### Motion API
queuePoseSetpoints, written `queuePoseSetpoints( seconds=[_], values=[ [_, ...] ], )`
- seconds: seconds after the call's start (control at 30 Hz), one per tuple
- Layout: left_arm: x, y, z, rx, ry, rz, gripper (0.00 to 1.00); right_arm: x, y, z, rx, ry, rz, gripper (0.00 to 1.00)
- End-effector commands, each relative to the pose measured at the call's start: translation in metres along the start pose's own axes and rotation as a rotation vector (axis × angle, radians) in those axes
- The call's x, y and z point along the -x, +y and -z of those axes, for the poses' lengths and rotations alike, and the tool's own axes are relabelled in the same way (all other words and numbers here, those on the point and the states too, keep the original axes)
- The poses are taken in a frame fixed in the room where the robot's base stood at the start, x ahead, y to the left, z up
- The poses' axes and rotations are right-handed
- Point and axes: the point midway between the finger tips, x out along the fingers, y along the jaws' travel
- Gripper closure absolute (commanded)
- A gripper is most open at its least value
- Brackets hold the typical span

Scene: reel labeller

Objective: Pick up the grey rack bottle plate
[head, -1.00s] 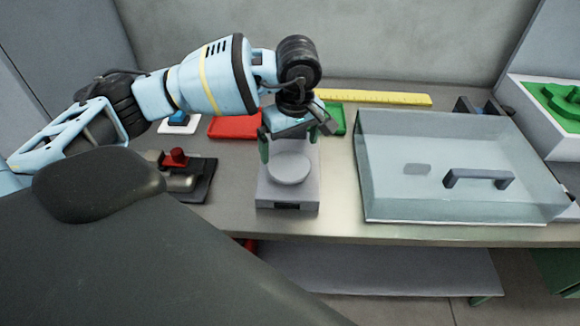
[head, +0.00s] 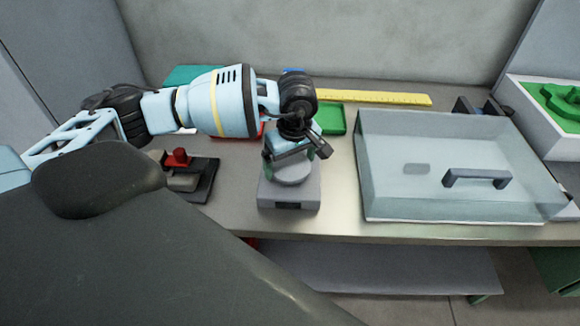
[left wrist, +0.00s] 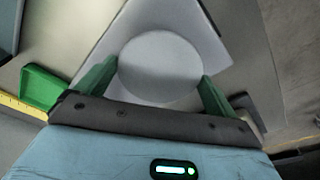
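A round light-grey plate (head: 291,175) lies on a grey box-shaped device with a dark front panel (head: 290,195), on the bench. In the left wrist view the plate (left wrist: 160,67) is a pale disc between my green fingers. My left gripper (head: 290,165) is above and around the plate from behind, and partly hides it in the head view. Its fingers (left wrist: 161,72) are spread on either side of the plate, close to its rim. I cannot tell whether they touch it. My right gripper is not in view.
A clear-lidded case with a dark handle (head: 478,178) stands to the right. A yellow ruler (head: 375,97) and a green tray (head: 330,119) lie behind. A device with a red knob (head: 178,158) stands to the left. The bench's front edge is close.

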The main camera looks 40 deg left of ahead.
Motion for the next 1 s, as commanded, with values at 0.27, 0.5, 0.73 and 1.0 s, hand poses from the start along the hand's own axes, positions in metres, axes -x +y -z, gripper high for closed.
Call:
queuePoseSetpoints(
  seconds=[0.27,0.5,0.73,1.0],
  values=[
    [0.001,0.000,0.000,0.000,0.000,-0.001,0.40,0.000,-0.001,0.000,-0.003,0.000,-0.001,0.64],
    [0.002,0.001,0.000,0.000,0.000,-0.002,0.40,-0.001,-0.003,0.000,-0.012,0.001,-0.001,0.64],
    [0.018,0.001,0.002,0.000,0.000,-0.003,0.40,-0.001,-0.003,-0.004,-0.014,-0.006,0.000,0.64],
    [0.039,-0.025,-0.007,-0.002,0.001,0.001,0.40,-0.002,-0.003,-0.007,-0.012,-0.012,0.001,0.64]
  ],
)
